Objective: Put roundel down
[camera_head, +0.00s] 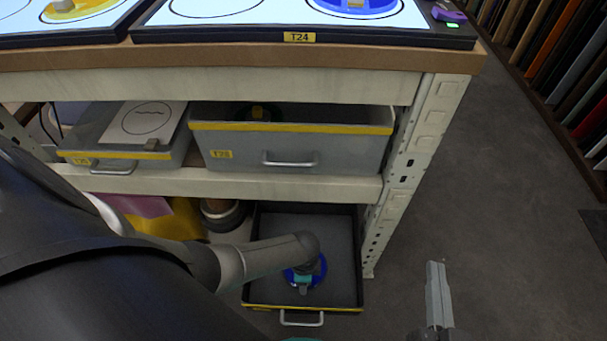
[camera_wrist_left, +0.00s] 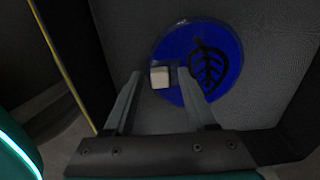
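The blue roundel (camera_head: 320,268) lies in the dark, open bottom tray (camera_head: 345,235). The left wrist view shows it as a blue disc (camera_wrist_left: 217,45) with a black leaf drawing and a pale block-like knob (camera_wrist_left: 159,77). My left gripper (camera_wrist_left: 158,78) is open, with a fingertip on either side of the knob and visible gaps between. In the head view my left gripper (camera_head: 303,281) partly covers the roundel. My right gripper (camera_head: 438,295) hangs over the floor right of the rack; its finger opening cannot be made out.
A grey bin (camera_head: 350,150) and a grey case (camera_head: 75,145) with a paper on top stand on the shelf above the tray. A rack post (camera_head: 405,170) rises right of the tray. Lit panels with roundels lie on the bench top. The floor at right is clear.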

